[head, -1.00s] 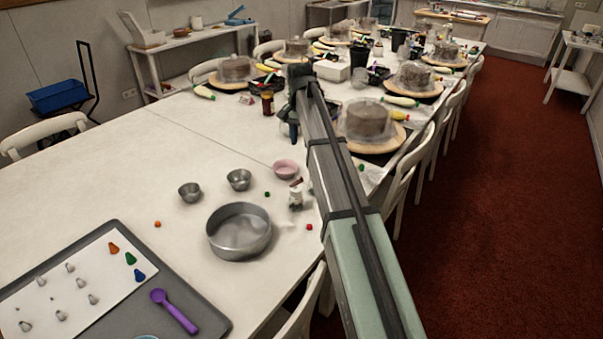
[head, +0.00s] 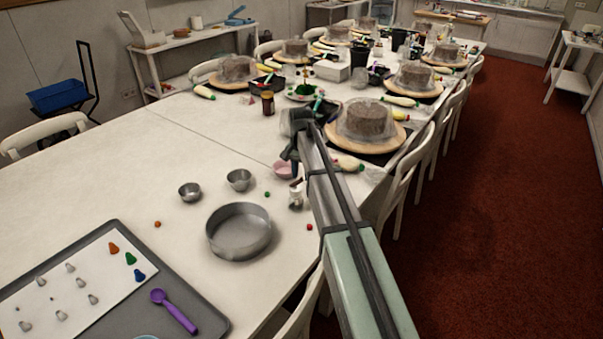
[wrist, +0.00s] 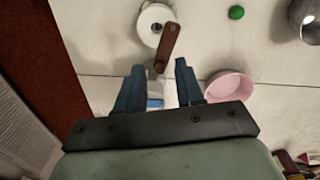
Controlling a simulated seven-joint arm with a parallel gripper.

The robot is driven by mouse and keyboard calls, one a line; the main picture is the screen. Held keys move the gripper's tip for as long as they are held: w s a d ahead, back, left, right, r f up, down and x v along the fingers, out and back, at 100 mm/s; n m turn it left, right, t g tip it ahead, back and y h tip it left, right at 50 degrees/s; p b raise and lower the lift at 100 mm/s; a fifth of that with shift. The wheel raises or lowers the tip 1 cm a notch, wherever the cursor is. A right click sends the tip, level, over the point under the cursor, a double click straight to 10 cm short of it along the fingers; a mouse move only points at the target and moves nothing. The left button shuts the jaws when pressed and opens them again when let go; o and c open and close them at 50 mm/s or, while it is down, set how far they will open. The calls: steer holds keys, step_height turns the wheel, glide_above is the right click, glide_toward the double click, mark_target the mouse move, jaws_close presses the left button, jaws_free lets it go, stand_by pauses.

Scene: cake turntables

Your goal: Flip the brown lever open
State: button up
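The brown lever (wrist: 168,42) sticks out from the top of a small white round-topped item (wrist: 153,20) in the wrist view. Its free end points down toward the gap between my fingertips. In the head view the white item (head: 296,197) stands upright on the table, with the small brown lever (head: 296,183) at its top. My gripper (wrist: 158,72) is open, its two blue fingers apart. The lever's tip lies just at the finger gap; I cannot tell whether they touch. In the head view my gripper (head: 289,158) hangs above the pink bowl, just beyond the white item.
A pink bowl (wrist: 229,86) sits right of my fingers in the wrist view. Two small metal bowls (head: 238,180) and a large round pan (head: 239,231) stand left of the white item. A green ball (wrist: 236,12) lies nearby. The table's edge and chairs are at right.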

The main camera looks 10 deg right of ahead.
steer(key=shift+f, duration=0.1)
jaws_close()
stand_by(0.4)
